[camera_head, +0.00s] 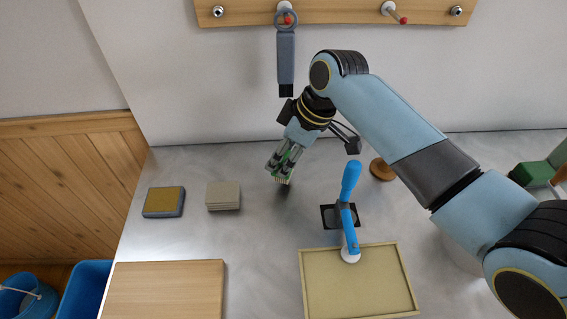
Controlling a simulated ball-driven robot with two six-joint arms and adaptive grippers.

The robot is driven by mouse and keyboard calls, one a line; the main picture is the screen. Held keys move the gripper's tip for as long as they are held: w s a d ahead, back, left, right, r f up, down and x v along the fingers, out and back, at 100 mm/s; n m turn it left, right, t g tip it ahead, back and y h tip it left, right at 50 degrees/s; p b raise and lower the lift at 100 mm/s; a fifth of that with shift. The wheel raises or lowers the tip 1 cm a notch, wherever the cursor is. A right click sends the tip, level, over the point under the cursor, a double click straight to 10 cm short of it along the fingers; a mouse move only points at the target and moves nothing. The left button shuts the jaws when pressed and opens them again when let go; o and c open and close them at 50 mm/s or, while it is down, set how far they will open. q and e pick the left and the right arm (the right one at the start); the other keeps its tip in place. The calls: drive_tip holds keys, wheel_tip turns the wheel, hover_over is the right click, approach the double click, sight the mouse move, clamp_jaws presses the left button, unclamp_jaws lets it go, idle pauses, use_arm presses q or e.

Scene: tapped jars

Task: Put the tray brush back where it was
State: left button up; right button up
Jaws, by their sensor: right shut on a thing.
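My right gripper (279,166) is shut on a small green brush with pale bristles (283,179), held above the grey worktop left of centre. The fingers hide much of the brush. Its bristles point down, and I cannot tell whether they touch the worktop. A shallow tan tray (307,285) lies at the front right of centre. A blue-handled tool (350,180) with a white round end reaches over the tray's back edge. My left gripper is not in view.
A peg rail (340,12) on the wall holds a hanging grey-blue tool (286,58); another peg (390,9) is free. A grey-and-brown pad (164,201), a beige stack (223,195), a wooden board (165,290) and a round brown disc (382,169) lie on the worktop.

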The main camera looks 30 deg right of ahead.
drive_tip(key=shift+f, duration=1.4)
drive_tip(key=shift+a+f, duration=0.1)
drive_tip(key=o, duration=1.2)
drive_tip(key=shift+o, duration=0.2)
drive_tip(key=v, duration=1.2)
